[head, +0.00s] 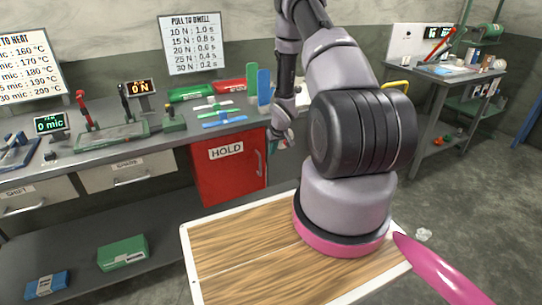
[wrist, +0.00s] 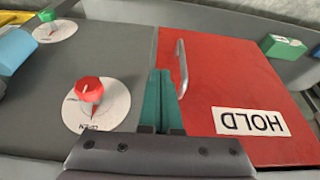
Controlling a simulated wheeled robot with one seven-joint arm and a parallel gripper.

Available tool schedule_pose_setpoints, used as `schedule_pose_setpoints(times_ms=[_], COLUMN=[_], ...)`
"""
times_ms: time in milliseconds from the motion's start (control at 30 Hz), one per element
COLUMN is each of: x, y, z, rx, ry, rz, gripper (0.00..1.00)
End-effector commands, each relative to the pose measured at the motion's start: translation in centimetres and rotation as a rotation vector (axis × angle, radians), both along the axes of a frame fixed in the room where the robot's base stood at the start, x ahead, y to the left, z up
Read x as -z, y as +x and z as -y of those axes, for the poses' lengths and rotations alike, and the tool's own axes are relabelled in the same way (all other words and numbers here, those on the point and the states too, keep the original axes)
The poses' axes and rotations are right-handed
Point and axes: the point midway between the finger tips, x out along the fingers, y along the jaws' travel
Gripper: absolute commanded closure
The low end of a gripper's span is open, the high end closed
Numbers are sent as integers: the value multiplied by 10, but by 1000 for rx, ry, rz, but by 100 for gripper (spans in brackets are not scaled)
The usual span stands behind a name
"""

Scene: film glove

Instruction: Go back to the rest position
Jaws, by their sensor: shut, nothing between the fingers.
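My gripper (head: 273,146) hangs in front of the right side of the red HOLD cabinet (head: 220,176), below the bench top, partly behind my own arm. In the wrist view the teal fingers of my gripper (wrist: 161,74) are together with nothing between them. The cabinet door (wrist: 225,75) fills the right of that view, its HOLD label upside down. Its metal handle (wrist: 181,68) is just right of the fingers; I cannot tell whether they touch. My arm is stretched forward and bent down.
The wrist view shows a red knob (wrist: 89,90) and a green knob (wrist: 46,16) on white dials. The grey bench (head: 110,148) carries levers, displays and coloured strips. A green box (head: 123,252) lies on the low shelf. A wooden board (head: 240,250) is close in front of me.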

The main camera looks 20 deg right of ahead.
Motion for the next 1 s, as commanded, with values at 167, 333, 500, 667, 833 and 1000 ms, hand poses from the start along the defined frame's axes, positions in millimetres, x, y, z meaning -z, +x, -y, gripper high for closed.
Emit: schedule_pose_setpoints(times_ms=[167, 333, 500, 667, 833, 1000], x=[-26, -37, -41, -81, -174, -268], y=[-10, -15, -15, -7, -4, -21], z=[0, 0, 0, 1, -2, -15], rx=[0, 0, 1, 27, 94, 172], ry=[0, 0, -1, -21, -53, -59], rz=[2, 0, 0, 18, 51, 81], gripper=[100, 100, 100, 100, 100, 100])
